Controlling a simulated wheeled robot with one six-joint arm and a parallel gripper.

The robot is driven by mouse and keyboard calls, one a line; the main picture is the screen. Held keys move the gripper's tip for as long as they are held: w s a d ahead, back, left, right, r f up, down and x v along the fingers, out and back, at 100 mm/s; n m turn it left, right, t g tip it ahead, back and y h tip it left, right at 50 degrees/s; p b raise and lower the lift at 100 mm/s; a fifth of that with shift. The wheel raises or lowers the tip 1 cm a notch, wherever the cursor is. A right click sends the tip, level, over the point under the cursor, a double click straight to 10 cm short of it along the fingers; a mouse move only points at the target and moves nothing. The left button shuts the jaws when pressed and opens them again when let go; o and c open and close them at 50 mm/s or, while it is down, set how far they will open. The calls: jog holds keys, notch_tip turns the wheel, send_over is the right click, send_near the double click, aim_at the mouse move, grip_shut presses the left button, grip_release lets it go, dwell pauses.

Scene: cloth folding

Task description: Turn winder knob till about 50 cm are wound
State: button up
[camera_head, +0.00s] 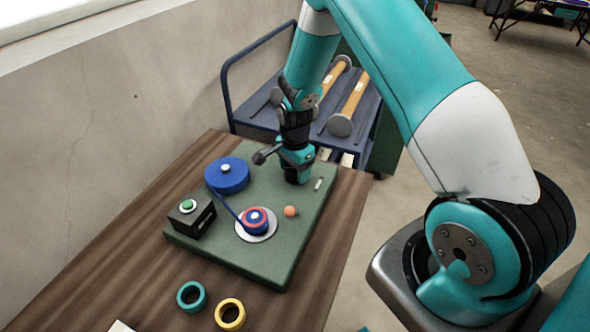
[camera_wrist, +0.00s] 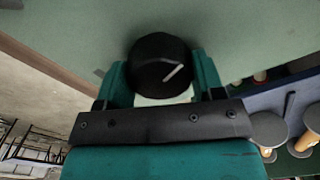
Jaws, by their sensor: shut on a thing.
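The winder knob (camera_wrist: 160,62) is black and round with a white pointer line, and it sits between my gripper's two teal fingers in the wrist view. My gripper (camera_head: 298,178) is shut on it and points down at the far part of the green board (camera_head: 255,268); there the gripper hides the knob. A blue spool (camera_head: 227,178) stands on the board's left. A blue strip runs from it to a smaller red and blue reel (camera_head: 256,219) on a pale disc. The wound length cannot be read.
A black box (camera_head: 192,216) with a green button stands at the board's left edge. An orange ball (camera_head: 291,211) is right of the reel. Teal (camera_head: 191,284) and yellow (camera_head: 242,314) rings lie on the wooden table (camera_head: 110,262). A blue cart (camera_head: 262,112) stands behind.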

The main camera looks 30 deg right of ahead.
dwell(0.3)
jog(key=o, duration=0.9)
notch_tip(320, 180, up, 18)
jog(key=shift+f+b, duration=0.25)
jog(key=shift+b, duration=0.75)
jog(key=s+a+r+n+y, duration=0.1)
jog(key=s+a+r+n, duration=0.2)
jog(key=s+a+n, duration=0.3)
jog(key=s+a+r+n+y, duration=0.1)
jog(key=s+a+r+n, duration=0.3)
jog(key=s+n, duration=0.5)
jog(key=s+a+r+n+y, duration=0.2)
jog(key=s+a+r+n, duration=0.1)
jog(key=s+a+n, duration=0.5)
jog(key=shift+s+r+n, duration=0.15)
jog(key=shift+s, duration=0.55)
jog(key=shift+s+r+n, duration=0.1)
jog(key=shift+s+n, duration=0.05)
jog(key=shift+s, duration=0.55)
